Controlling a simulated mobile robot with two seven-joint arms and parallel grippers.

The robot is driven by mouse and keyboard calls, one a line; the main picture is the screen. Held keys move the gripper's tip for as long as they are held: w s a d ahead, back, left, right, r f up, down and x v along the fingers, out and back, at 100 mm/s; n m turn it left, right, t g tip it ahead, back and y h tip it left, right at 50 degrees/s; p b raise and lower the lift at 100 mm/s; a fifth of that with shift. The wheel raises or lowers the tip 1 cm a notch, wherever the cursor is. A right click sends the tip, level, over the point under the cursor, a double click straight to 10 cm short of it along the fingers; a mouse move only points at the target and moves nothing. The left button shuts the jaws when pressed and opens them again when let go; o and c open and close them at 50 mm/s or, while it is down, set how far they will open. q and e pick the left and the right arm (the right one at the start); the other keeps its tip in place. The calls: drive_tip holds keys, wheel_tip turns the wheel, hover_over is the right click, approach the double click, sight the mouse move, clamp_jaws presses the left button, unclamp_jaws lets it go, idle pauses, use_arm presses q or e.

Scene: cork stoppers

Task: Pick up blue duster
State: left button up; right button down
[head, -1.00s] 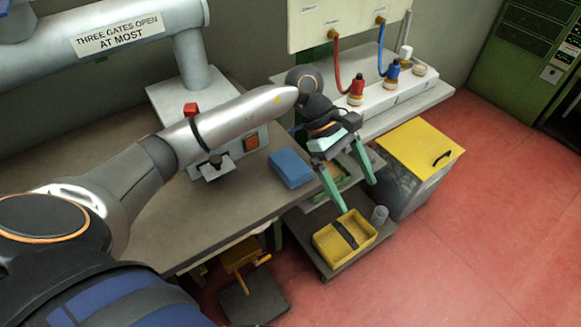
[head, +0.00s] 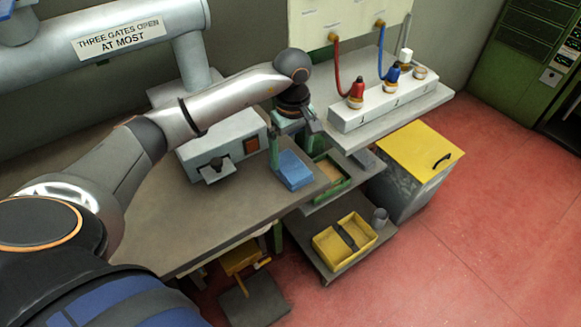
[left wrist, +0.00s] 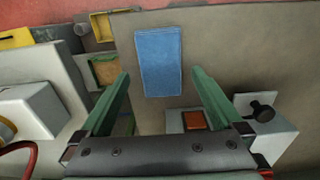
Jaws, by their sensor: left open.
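The blue duster (head: 295,170) is a folded blue block of cloth lying on the grey-brown bench top near its right end. In the left wrist view the duster (left wrist: 159,62) lies between and beyond the two green fingertips, with bare bench around it. My left gripper (head: 294,150) is open and empty above the bench, pointing down at the duster's far side. The left wrist view shows its fingers (left wrist: 160,76) wide apart, with a gap to the duster on both sides. My right gripper is not in view.
To the right are a green-rimmed tray (head: 342,190), a yellow tray (head: 371,239) on a low shelf, and a yellow-lidded bin (head: 420,150). Red and blue hoses hang behind.

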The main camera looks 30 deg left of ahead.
sight(292, 168)
use_arm(q)
drive_tip(key=shift+s+d+f+p, duration=0.1)
drive_tip(key=shift+f+p, duration=0.2)
drive_tip(key=shift+f, duration=2.05)
drive_tip(key=c, duration=1.1)
drive_tip(key=shift+r, duration=0.1)
drive_tip(key=shift+r, duration=0.6)
drive_tip(key=s+d+r, duration=0.1)
drive_tip(key=s+r, duration=0.3)
drive_tip(key=s+r+b, duration=0.1)
drive_tip(key=s+r, duration=0.2)
drive_tip(key=s, duration=0.2)
drive_tip(key=s+d+r+b, duration=0.1)
drive_tip(key=s+r, duration=0.3)
drive_tip(key=shift+s+d+r, duration=0.3)
drive_tip(key=shift+s+d, duration=0.05)
drive_tip(key=shift+s, duration=0.05)
